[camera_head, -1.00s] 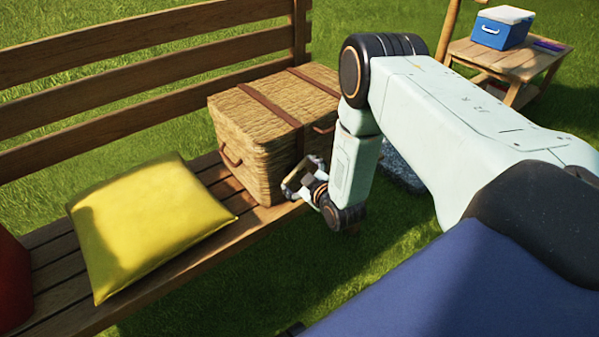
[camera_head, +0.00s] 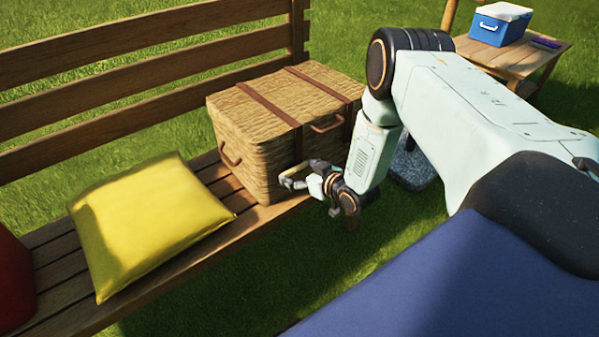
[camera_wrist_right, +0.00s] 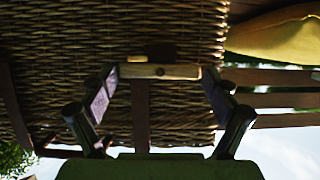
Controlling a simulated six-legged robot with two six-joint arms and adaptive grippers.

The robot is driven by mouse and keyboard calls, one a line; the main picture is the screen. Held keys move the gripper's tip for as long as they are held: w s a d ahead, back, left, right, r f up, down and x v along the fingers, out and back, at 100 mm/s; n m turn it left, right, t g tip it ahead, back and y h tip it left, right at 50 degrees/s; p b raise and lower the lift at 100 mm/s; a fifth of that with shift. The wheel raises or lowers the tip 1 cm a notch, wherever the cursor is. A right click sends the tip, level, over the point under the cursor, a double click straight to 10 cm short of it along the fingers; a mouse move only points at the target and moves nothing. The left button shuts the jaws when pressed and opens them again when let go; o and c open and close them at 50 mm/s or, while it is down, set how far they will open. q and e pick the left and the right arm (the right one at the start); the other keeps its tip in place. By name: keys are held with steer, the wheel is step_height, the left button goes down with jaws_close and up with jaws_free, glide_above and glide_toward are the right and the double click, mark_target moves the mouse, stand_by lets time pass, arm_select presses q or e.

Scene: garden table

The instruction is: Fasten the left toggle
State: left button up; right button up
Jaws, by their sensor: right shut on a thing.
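A wicker basket (camera_head: 245,150) with two brown leather straps stands on the bench, lid closed. Its left strap (camera_head: 270,107) runs over the lid and down the front. My right gripper (camera_head: 290,180) is at the lower front of the basket, by this strap. In the right wrist view, a pale wooden toggle (camera_wrist_right: 160,71) lies crosswise between the fingertips of my right gripper (camera_wrist_right: 158,75), which is shut on it. A dark strap (camera_wrist_right: 140,115) and a dark piece beside the toggle show against the wicker; whether a loop is around the toggle is unclear. My left gripper is not in view.
A yellow cushion (camera_head: 145,225) lies left of the basket on the wooden bench (camera_head: 215,172). A red thing (camera_head: 12,280) is at the far left. A blue cooler (camera_head: 500,25) stands on a small table (camera_head: 510,57) at the back right. Grass lies in front of the bench.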

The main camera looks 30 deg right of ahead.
stand_by(0.3)
steer(key=o, duration=0.9)
steer(key=v, duration=1.2)
steer(key=shift+r, duration=0.1)
steer(key=shift+w, duration=0.15)
steer(key=shift+x, duration=5.95)
